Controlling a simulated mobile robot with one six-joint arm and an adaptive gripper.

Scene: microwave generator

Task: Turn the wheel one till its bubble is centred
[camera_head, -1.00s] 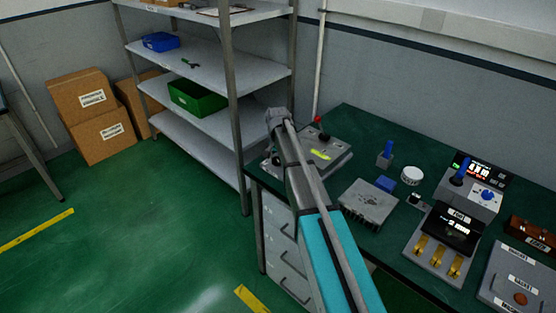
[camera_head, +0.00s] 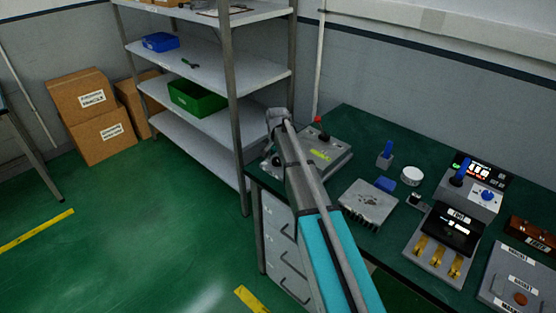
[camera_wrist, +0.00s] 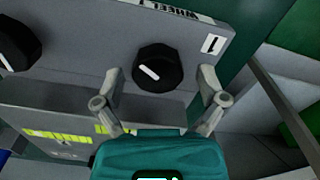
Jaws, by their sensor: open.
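Wheel one (camera_wrist: 158,68) is a round black knob with a white pointer line, next to a label "1" on a grey panel, in the wrist view. My gripper (camera_wrist: 160,76) is open, with one finger on each side of wheel one and a visible gap to it. Two yellow-green bubble vials lie on the lower face: a longer one (camera_wrist: 58,135) and a shorter visible one (camera_wrist: 108,129) partly hidden by my gripper. The bubbles' positions cannot be made out. In the head view the grey unit (camera_head: 335,160) is partly hidden by my arm.
A second black knob (camera_wrist: 18,42) is at the left of the panel. On the green bench, a finned grey block (camera_head: 368,203), a white round tin (camera_head: 412,176) and a fuse device (camera_head: 440,245) stand to the right. A shelf rack (camera_head: 190,70) stands behind at left.

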